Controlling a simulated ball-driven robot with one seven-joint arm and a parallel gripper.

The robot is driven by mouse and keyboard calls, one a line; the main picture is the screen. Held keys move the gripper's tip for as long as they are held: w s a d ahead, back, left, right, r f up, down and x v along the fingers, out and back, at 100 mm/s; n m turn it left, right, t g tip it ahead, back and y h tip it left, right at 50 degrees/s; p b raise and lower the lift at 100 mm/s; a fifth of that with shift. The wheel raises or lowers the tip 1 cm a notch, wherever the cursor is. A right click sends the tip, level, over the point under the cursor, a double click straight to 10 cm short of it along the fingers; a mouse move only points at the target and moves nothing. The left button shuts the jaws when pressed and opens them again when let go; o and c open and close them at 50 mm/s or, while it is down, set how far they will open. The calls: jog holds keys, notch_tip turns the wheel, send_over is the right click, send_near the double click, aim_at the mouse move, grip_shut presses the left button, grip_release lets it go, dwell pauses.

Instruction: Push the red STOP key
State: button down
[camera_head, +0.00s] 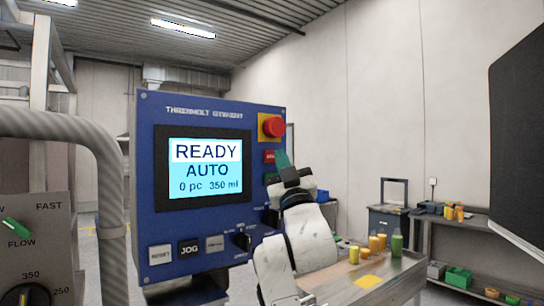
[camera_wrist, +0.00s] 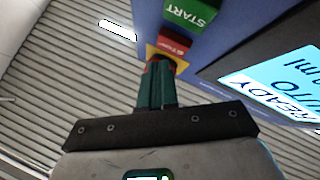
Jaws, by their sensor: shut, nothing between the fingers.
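The red STOP key (camera_head: 269,156) is on the right side of the blue control panel, below the red mushroom button and above the green START key (camera_head: 270,177). In the wrist view the STOP key (camera_wrist: 174,44) sits just beyond my fingertips, next to the green START key (camera_wrist: 190,14). My gripper (camera_head: 283,157) is shut and empty, its teal fingers close to the right of the STOP key in the head view. In the wrist view my gripper (camera_wrist: 160,66) overlaps the yellow plate of the mushroom button. I cannot tell whether the fingertips touch anything.
The red mushroom button (camera_head: 273,127) on its yellow plate is just above the STOP key. The panel's screen (camera_head: 206,166) reads READY, AUTO, 0 pc, 350 ml. Lower keys include JOG (camera_head: 189,247) and several knobs. A table (camera_head: 375,280) with bottles stands at the right.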

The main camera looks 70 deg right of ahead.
jog(key=s+a, duration=0.1)
jog(key=s+p, duration=0.1)
jog(key=s, duration=0.1)
jog(key=s+a, duration=0.1)
jog(key=shift+s+a, duration=0.15)
jog(key=shift+a, duration=0.2)
dwell(0.3)
dwell(0.9)
